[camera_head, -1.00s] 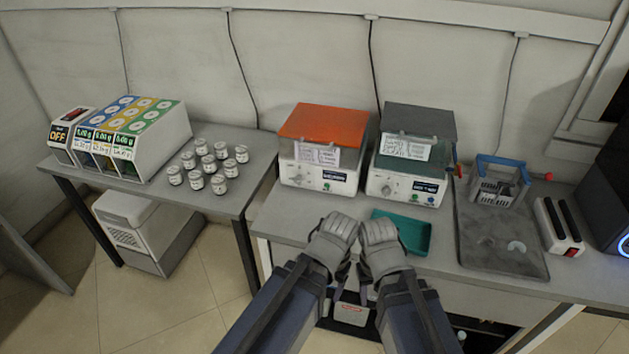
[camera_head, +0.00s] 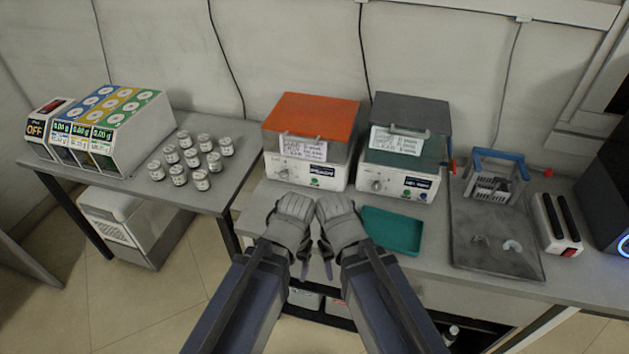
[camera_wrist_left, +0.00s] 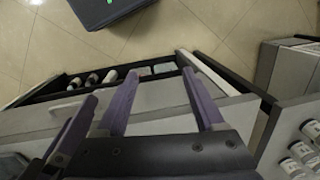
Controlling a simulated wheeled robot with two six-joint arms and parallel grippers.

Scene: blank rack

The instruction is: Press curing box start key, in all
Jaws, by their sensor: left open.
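A dark box with a lit blue ring (camera_head: 623,240) stands at the right edge of the head view, cut off by the frame. An orange-lidded box (camera_head: 310,118) and a grey-lidded box (camera_head: 408,110) stand on the bench, each with a knob, small display and green button on its front. No label that I can read says which is the curing box. My left gripper (camera_head: 303,268) and right gripper (camera_head: 327,266) hang close together before the bench, touching none of these. In the left wrist view the left gripper's purple fingers (camera_wrist_left: 160,78) are apart and empty.
A teal tray (camera_head: 391,231) lies before the grey-lidded box. A dark mat (camera_head: 495,245) bears a blue-handled rack (camera_head: 493,178); a white switch block (camera_head: 557,223) is beside it. Several jars (camera_head: 198,158) and a colour-topped dispenser (camera_head: 113,130) stand on the left table. Floor shows between the tables.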

